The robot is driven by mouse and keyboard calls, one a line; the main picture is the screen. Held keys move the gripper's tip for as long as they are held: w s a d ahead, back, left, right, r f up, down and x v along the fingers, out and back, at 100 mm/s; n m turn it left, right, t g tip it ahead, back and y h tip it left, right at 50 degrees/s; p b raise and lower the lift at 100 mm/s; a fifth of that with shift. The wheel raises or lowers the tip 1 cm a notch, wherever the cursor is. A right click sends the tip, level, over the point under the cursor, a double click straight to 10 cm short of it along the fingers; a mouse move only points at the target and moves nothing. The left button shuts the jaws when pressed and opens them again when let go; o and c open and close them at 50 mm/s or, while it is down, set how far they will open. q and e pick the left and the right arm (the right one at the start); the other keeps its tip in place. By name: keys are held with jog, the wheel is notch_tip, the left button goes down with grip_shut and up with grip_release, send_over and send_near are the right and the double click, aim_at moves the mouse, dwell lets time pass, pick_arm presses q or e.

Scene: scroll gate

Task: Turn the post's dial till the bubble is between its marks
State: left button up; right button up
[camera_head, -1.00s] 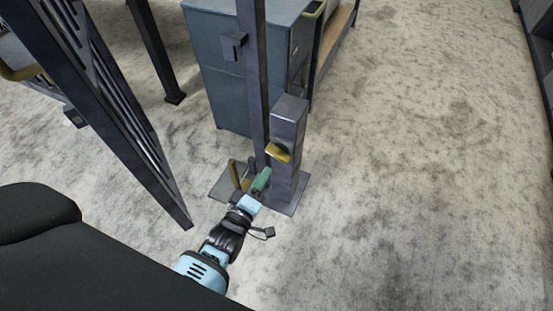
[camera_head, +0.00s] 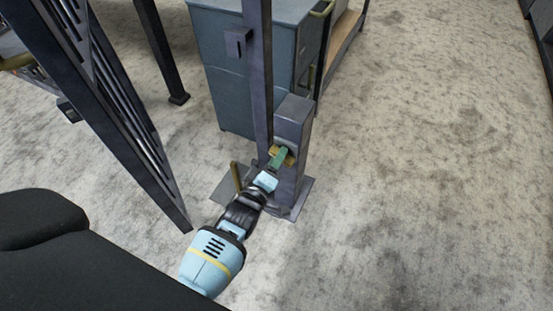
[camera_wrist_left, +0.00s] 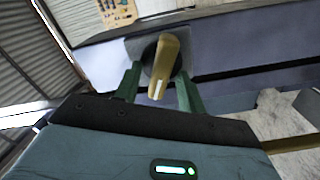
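The post (camera_head: 293,118) is a grey box-shaped column on a floor plate, beside a taller upright. Its dial (camera_wrist_left: 165,62) is a brass bar-shaped knob with a white mark at its near end, on a dark round base. In the head view the dial (camera_head: 290,159) is partly covered by my left gripper (camera_head: 279,158). In the left wrist view the green fingers of my left gripper (camera_wrist_left: 159,84) stand on either side of the knob, with gaps beside it, so it is open around the dial. I cannot make out the bubble or its marks. My right gripper is not in view.
A slatted gate panel (camera_head: 112,95) stands to the left of the post. A blue-grey cabinet (camera_head: 228,85) is behind it. A brass handle (camera_head: 236,175) rises near the post's foot. The floor (camera_head: 420,170) on the right is clear.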

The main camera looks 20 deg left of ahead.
pick_arm(q)
jog(key=c, duration=0.4)
grip_shut()
jog(key=shift+d+r+m+p, duration=0.15)
jog(key=shift+m+p, duration=0.2)
jog(key=shift+m, duration=1.85)
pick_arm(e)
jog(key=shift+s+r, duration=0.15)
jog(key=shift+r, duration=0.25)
pick_arm(q)
jog(key=shift+o, duration=1.2)
grip_release()
jog(key=shift+o, duration=0.8)
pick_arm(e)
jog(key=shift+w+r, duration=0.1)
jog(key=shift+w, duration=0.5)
